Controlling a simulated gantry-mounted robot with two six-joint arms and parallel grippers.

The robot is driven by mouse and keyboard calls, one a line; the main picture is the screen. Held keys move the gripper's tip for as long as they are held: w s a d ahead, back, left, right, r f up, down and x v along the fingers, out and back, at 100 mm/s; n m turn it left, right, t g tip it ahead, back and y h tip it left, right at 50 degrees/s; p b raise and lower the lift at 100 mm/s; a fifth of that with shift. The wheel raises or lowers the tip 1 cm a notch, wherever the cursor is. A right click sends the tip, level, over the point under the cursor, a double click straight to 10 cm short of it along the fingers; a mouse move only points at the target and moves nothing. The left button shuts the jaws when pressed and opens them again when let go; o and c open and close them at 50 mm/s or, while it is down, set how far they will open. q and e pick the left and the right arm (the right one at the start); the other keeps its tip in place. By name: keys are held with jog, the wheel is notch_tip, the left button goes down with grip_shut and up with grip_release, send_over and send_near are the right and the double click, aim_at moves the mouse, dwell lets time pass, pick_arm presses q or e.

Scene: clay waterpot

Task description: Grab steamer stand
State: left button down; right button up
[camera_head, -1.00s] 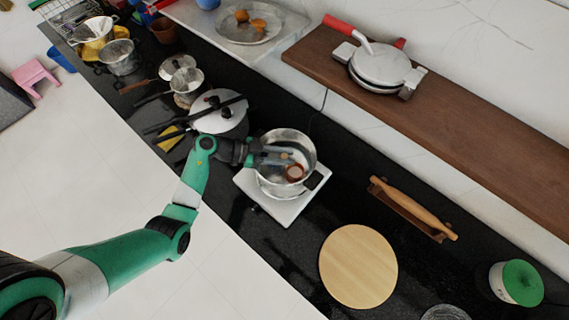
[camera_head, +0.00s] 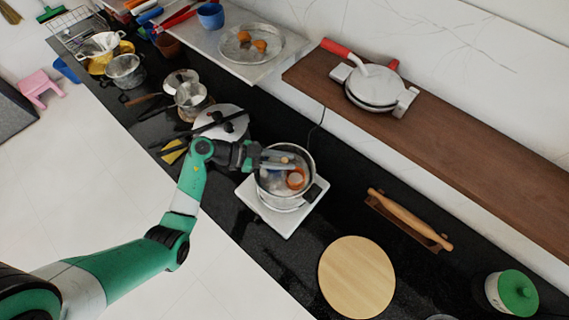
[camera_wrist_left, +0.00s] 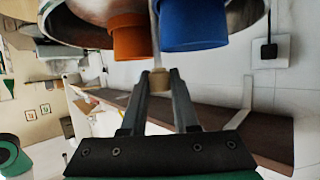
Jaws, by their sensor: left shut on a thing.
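A steel pot (camera_head: 286,201) stands on a white square hot plate (camera_head: 253,204). My left gripper (camera_head: 285,162) reaches over the pot from the left. In the left wrist view, its fingers (camera_wrist_left: 158,82) are shut on a small tan knob at the end of a thin rod, which appears to be part of the steamer stand. An orange cup (camera_head: 296,178) shows at the pot's mouth; it (camera_wrist_left: 130,38) and a blue cup (camera_wrist_left: 193,24) show close beyond the fingers. The stand's lower part is hidden. My right gripper is not in view.
A lidded pot (camera_head: 218,125) stands left of the hot plate. A round wooden board (camera_head: 357,277), a rolling pin (camera_head: 408,218) and a green-lidded jar (camera_head: 517,293) lie to the right. A brown shelf (camera_head: 450,130) runs behind with a white press (camera_head: 375,85).

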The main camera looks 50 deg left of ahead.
pick_arm(q)
notch_tip(320, 180, up, 12)
jog(key=p, duration=0.3)
jog(key=shift+p, duration=0.3)
